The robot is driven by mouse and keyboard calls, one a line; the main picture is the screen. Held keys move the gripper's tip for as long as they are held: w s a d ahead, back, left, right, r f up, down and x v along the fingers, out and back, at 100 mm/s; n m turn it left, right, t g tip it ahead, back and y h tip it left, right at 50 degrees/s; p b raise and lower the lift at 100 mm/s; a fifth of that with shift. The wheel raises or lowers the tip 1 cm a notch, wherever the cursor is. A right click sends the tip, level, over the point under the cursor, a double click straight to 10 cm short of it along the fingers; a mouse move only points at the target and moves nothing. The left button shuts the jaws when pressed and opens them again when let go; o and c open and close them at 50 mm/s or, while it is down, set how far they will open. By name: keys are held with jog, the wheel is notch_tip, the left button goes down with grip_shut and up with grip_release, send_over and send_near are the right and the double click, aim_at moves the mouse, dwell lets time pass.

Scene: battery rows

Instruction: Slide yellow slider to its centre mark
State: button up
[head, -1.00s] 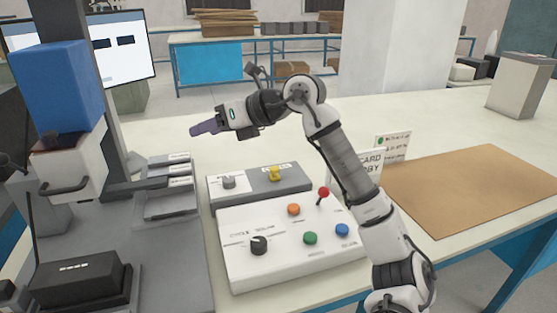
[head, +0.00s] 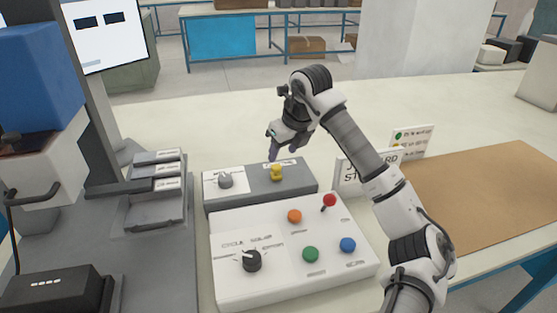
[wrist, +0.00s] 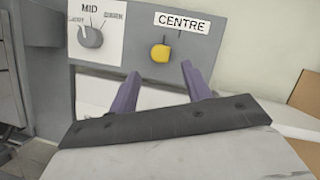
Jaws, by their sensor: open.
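The yellow slider (head: 277,173) stands on the grey rear box (head: 247,189), on its right half. In the wrist view the slider (wrist: 160,53) is a round yellow knob just below the white CENTRE label (wrist: 182,22). A short dark line under the label lies slightly right of the knob. My gripper (head: 273,156) points down just above and behind the slider in the head view. In the wrist view its two purple fingers (wrist: 161,86) are open and empty, one to each side of the knob's line, apart from it.
A grey dial (head: 226,180) sits left of the slider. The white front panel (head: 290,250) carries orange, green and blue buttons, a red-topped lever (head: 329,201) and a dark knob. White signs (head: 366,175) stand to the right. The tabletop behind is clear.

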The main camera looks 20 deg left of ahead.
aim_at(277, 167)
jog(key=x, duration=0.6)
jog(key=shift+a+p, duration=0.1)
jog(key=shift+p, duration=0.3)
jog(key=shift+c, duration=0.2)
grip_shut()
